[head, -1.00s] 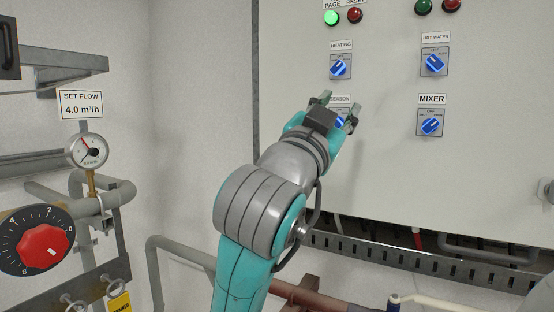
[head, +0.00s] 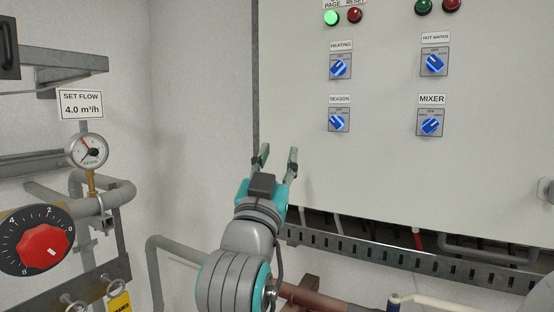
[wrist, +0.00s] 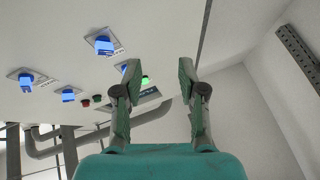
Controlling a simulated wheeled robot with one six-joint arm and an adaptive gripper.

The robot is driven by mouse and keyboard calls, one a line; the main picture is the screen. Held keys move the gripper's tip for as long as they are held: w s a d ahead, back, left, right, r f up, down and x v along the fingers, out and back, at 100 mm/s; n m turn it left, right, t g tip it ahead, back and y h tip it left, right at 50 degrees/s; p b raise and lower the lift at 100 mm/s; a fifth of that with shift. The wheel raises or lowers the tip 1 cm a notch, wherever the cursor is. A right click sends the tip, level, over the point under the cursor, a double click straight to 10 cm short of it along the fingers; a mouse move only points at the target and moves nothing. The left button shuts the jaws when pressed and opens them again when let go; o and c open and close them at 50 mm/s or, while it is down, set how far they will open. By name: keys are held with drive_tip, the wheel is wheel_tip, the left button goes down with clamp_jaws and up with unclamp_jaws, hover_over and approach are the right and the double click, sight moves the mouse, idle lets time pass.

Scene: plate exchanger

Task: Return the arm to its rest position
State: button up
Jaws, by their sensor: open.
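My gripper (head: 276,158) is open and empty in the head view, its two fingers pointing up in front of the lower left part of the cabinet. It is below and left of the blue SEASON knob (head: 338,123) and apart from it. My grey and teal arm reaches up from the bottom of the picture. In the wrist view the two green fingers of my gripper (wrist: 157,75) stand apart with nothing between them. Blue knobs show to the left there, including a large one (wrist: 103,44).
The grey control cabinet (head: 400,190) carries HEATING (head: 339,68), HOT WATER (head: 434,64) and MIXER (head: 431,126) knobs. A green lamp (head: 331,18) is lit. A perforated rail (head: 400,256) and pipes lie below. At left are a gauge (head: 87,151) and a red dial (head: 44,248).

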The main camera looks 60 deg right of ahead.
idle(0.6)
drive_tip(key=w+a+f+n+t+y, duration=0.3)
drive_tip(key=f+n+t+y, duration=0.1)
drive_tip(key=f, duration=0.5)
drive_tip(key=w+a+f+n+t+y, duration=0.25)
drive_tip(key=a+f+n, duration=0.2)
drive_tip(key=f, duration=0.35)
drive_tip(key=w+a+f+n+t+y, duration=0.3)
drive_tip(key=f+n+t+y, duration=0.15)
drive_tip(key=f, duration=0.45)
drive_tip(key=s+a+f+n+y, duration=0.3)
drive_tip(key=a+f+y, duration=0.2)
drive_tip(key=f, duration=0.6)
drive_tip(key=s+a+f+n+g+y, duration=0.1)
drive_tip(key=s+a+f+y, duration=0.5)
drive_tip(key=s+f, duration=0.75)
drive_tip(key=s+a+f+g, duration=0.1)
drive_tip(key=s+a+f, duration=0.1)
drive_tip(key=s, duration=0.7)
drive_tip(key=s+a+f+m+g, duration=0.1)
drive_tip(key=s+a+f+g, duration=0.1)
drive_tip(key=s, duration=0.6)
drive_tip(key=shift+s+f+y, duration=0.15)
drive_tip(key=shift+s+y, duration=0.2)
drive_tip(key=shift+y, duration=0.05)
drive_tip(key=shift+a, duration=0.1)
